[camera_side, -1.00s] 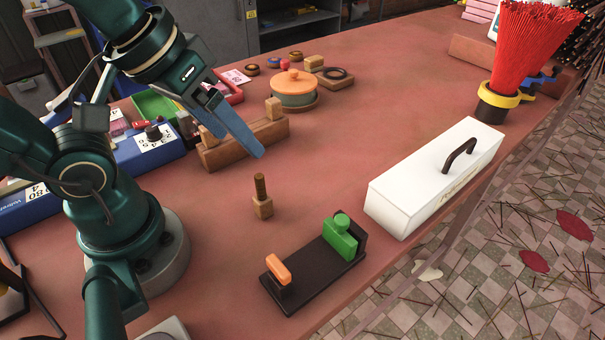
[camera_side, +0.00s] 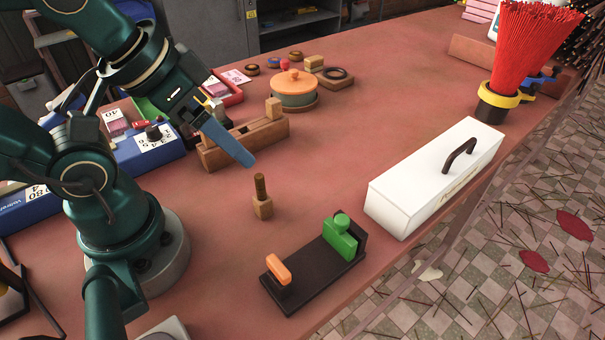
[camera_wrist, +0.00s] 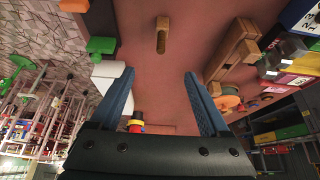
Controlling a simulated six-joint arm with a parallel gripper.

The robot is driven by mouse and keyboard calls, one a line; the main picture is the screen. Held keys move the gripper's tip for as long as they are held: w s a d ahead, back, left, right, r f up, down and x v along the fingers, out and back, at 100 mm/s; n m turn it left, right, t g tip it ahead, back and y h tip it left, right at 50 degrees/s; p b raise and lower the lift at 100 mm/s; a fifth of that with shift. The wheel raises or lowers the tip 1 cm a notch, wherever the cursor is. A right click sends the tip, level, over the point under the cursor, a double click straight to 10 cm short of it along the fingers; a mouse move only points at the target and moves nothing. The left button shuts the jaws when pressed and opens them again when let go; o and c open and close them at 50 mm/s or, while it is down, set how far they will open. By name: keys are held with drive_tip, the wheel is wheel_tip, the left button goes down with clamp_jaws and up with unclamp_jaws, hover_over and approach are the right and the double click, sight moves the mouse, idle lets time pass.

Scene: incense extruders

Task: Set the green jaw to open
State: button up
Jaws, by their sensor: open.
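The green jaw (camera_side: 341,238), a block with a rounded knob on top, sits at the right end of a black base (camera_side: 312,268), next to a dark upright end block. An orange lever (camera_side: 278,269) stands at the base's left end. In the wrist view the green jaw (camera_wrist: 101,45) is at upper left, with the orange lever (camera_wrist: 75,5) at the top edge. My gripper (camera_side: 245,158) is in the air behind and left of the vise, clear of it. In the wrist view its blue fingers (camera_wrist: 159,75) are apart, with nothing between them.
A small wooden block with an upright peg (camera_side: 262,198) stands between my gripper and the vise. A white box with a dark handle (camera_side: 430,185) lies right of the vise. A long wooden block (camera_side: 245,142) is behind my gripper. The table between peg and white box is clear.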

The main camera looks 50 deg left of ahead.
drive_tip(key=shift+s, duration=0.1)
drive_tip(key=c, duration=0.4)
drive_tip(key=shift+o, duration=0.2)
drive_tip(key=w+d+r+g, duration=0.1)
drive_tip(key=w+d+r, duration=0.1)
drive_tip(key=w+r, duration=0.2)
drive_tip(key=m+g, duration=0.3)
drive_tip(key=g, duration=0.2)
hover_over(343, 219)
wheel_tip(343, 219, down, 8)
drive_tip(key=shift+r, duration=0.15)
drive_tip(key=shift+f, duration=2.35)
clamp_jaws()
drive_tip(key=shift+r, duration=0.1)
